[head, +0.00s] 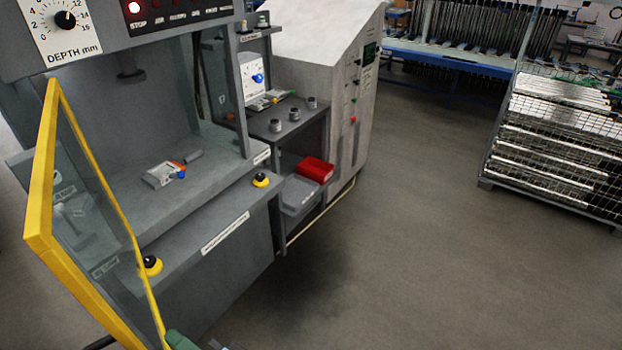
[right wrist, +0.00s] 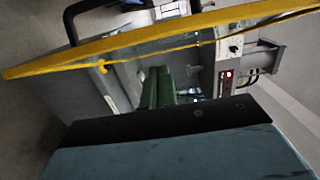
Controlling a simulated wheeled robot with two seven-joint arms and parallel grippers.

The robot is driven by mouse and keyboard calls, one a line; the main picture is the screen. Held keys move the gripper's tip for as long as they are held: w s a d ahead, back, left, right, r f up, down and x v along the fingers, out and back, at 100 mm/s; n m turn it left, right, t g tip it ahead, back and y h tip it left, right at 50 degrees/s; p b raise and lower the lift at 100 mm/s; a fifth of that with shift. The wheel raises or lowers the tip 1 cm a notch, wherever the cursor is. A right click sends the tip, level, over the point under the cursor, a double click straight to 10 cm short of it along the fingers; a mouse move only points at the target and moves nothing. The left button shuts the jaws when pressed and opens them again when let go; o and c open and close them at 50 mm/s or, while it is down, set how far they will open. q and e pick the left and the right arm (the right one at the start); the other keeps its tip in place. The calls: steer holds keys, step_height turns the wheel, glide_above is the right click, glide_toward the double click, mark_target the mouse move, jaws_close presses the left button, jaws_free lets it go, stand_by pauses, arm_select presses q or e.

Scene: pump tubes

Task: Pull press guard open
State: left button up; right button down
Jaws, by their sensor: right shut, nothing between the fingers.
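The press guard (head: 41,185) is a clear panel in a yellow frame at the left of the head view. It stands out at an angle from the grey press (head: 215,210), and the press's work space shows to its right. My right gripper shows only as a green tip (head: 180,341) at the bottom edge, close to the frame's lower end. In the right wrist view its green fingers (right wrist: 158,88) are together and empty, below the yellow frame (right wrist: 140,42). I cannot tell whether they touch it. My left gripper is not in view.
A small fixture (head: 165,173) lies on the press bed. Yellow-ringed buttons (head: 261,180) sit on the front ledge. A shelf with a red bin (head: 315,169) and a grey cabinet (head: 320,75) stand beyond. A wire rack (head: 555,150) is at right. The floor between is clear.

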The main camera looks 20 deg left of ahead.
steer(key=w+d, duration=0.3)
steer(key=s+d+p, duration=0.2)
steer(key=s+d, duration=0.2)
steer(key=s, duration=0.4)
steer(key=shift+s+d, duration=0.25)
steer(key=shift+d, duration=0.1)
